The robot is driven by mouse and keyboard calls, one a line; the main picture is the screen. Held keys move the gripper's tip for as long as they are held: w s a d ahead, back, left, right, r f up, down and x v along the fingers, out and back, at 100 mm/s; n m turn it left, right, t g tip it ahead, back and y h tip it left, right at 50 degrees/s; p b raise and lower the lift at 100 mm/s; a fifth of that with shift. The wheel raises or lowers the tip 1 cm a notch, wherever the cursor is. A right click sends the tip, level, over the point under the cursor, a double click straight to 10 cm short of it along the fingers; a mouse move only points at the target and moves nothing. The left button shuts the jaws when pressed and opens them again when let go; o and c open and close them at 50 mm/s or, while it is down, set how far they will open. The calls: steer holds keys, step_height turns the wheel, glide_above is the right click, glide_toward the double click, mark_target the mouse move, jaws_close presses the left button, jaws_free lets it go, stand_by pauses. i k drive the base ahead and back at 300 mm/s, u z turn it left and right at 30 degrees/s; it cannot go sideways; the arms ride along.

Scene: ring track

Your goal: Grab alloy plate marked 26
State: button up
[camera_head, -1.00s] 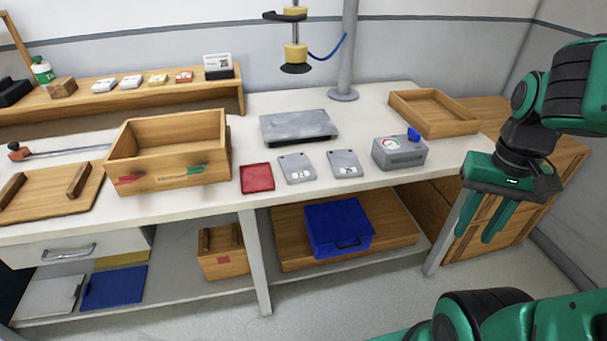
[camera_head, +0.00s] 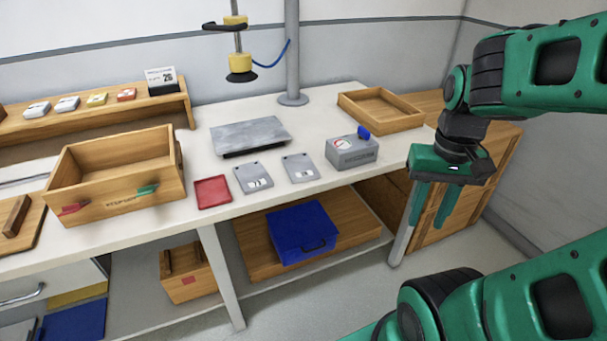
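Two small grey alloy plates lie flat on the white bench: a left plate (camera_head: 253,177) and a right plate (camera_head: 300,168). Each has a small white label with dark marks near its front edge, too small to read, so I cannot tell which is marked 26. My gripper (camera_head: 430,222) hangs at the right, fingers pointing down, in front of the bench's right end. Its two green fingers are apart with nothing between them. It is well to the right of both plates and not touching them.
A red tray (camera_head: 213,192) lies left of the plates, and a grey meter box (camera_head: 351,151) stands right of them. Behind is a grey slab (camera_head: 250,136) under a hanging yellow-black tool (camera_head: 240,62). A wooden bin (camera_head: 115,178) and shallow wooden tray (camera_head: 380,110) flank them.

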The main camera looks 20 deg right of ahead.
mark_target(300, 168)
steer(key=u, duration=0.3)
steer(key=k, duration=1.35)
steer(key=z, duration=0.35)
steer(key=i, duration=1)
steer(key=u, duration=0.05)
